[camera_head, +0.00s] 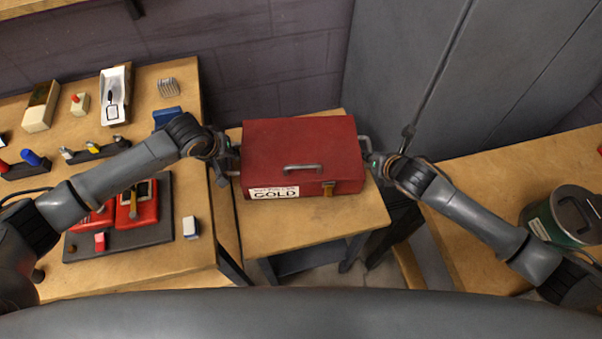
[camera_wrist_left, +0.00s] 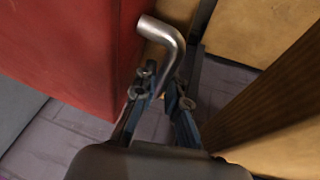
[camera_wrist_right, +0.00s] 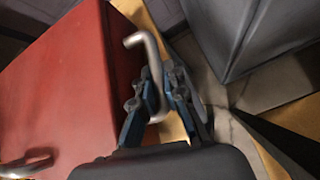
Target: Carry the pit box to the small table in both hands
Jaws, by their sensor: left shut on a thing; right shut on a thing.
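The red pit box (camera_head: 300,150), with a top handle, a front latch and a "GOLD" label, is over the small wooden table (camera_head: 290,232). Whether it rests on the top or hangs just above it, I cannot tell. My left gripper (camera_head: 232,160) is shut on the box's left side handle, a bent metal bar (camera_wrist_left: 165,38). My right gripper (camera_head: 376,160) is shut on the right side handle (camera_wrist_right: 150,55). The red box wall also shows beside the left gripper (camera_wrist_left: 70,45) and beside the right gripper (camera_wrist_right: 70,90) in the wrist views. The box looks about level.
A workbench (camera_head: 200,262) stands close on the left, with a dark mat (camera_head: 150,232), red cars, a white tray (camera_head: 116,95) and small parts. Another wooden table (camera_head: 470,200) on the right holds a green canister (camera_head: 565,215). A grey cabinet (camera_head: 430,70) stands behind right.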

